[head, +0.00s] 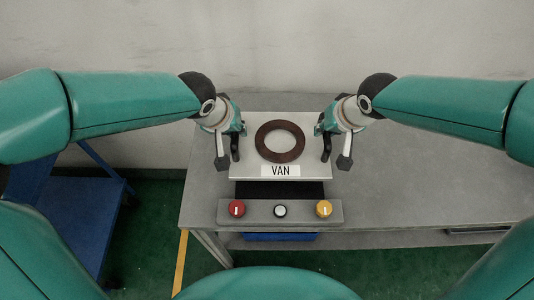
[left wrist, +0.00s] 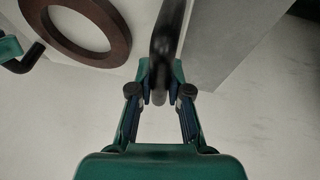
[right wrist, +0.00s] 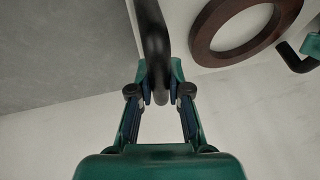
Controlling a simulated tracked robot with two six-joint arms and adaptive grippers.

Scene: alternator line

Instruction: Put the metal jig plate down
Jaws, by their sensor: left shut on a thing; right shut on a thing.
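My left gripper (head: 235,139) is shut on the left black handle (left wrist: 166,40). My right gripper (head: 326,139) is shut on the right black handle (right wrist: 152,35). The plate looks level between the two grippers, over the grey table. I cannot tell whether its underside touches the table.
The grey table (head: 430,185) is clear to the right. A control box (head: 260,212) with a red, a white and an orange knob sits at the front edge, with a dark area (head: 280,189) behind it. A blue cart (head: 80,215) stands at the left. A wall is behind.

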